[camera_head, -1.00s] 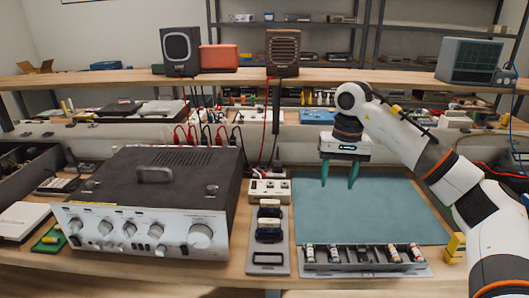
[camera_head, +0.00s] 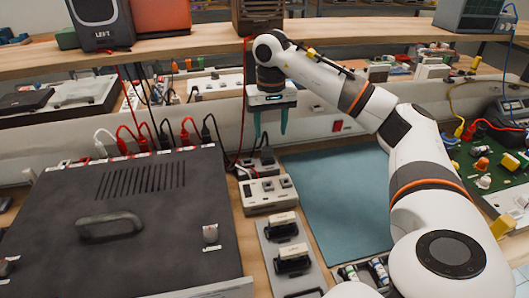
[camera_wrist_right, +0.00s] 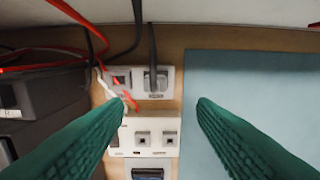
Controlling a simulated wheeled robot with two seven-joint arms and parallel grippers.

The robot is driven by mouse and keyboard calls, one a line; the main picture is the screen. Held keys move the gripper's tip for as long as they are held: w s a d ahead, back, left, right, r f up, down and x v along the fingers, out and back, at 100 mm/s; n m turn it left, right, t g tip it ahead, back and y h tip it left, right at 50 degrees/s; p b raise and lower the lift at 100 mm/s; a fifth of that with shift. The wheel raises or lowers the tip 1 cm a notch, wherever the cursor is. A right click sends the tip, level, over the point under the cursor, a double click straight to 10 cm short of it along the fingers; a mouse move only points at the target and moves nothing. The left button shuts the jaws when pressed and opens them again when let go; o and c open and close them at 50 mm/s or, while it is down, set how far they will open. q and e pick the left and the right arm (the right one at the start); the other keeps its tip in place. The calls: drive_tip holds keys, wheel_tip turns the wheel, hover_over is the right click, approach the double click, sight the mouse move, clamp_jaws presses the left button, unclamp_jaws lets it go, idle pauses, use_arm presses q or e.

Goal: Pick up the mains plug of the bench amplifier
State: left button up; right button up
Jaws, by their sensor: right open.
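The bench amplifier (camera_head: 140,215) is a wide dark box with a vented top at the left in the head view. In the right wrist view, a dark plug (camera_wrist_right: 155,82) with a black cable running up sits in a pale wall-type socket (camera_wrist_right: 118,78); I take it for the mains plug. In the head view a dark plug (camera_head: 264,158) shows small behind the cream box. My right gripper (camera_head: 270,134) is open and empty, with green fingers pointing down above that spot. In the wrist view its fingertips (camera_wrist_right: 161,101) lie either side of the plug. My left gripper is out of view.
A cream box with square buttons (camera_head: 265,194) stands in front of the socket. Red, white and black leads (camera_head: 160,135) rise behind the amplifier, and some cross near the socket's left. A teal mat (camera_head: 340,205) to the right is bare. A shelf (camera_head: 350,35) runs behind.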

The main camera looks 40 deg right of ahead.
sight(267, 148)
wheel_tip(267, 148, down, 2)
drive_tip(key=shift+w+f, duration=0.1)
drive_tip(key=shift+f, duration=0.15)
drive_tip(key=shift+w+f, duration=0.2)
drive_tip(key=shift+f, duration=0.4)
drive_tip(key=f, duration=0.4)
drive_tip(key=shift+w+f, duration=0.2)
drive_tip(key=shift+w, duration=0.05)
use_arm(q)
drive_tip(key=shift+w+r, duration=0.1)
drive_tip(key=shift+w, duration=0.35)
use_arm(e)
drive_tip(key=shift+a, duration=0.1)
drive_tip(key=c, duration=1)
drive_tip(key=shift+r, duration=0.1)
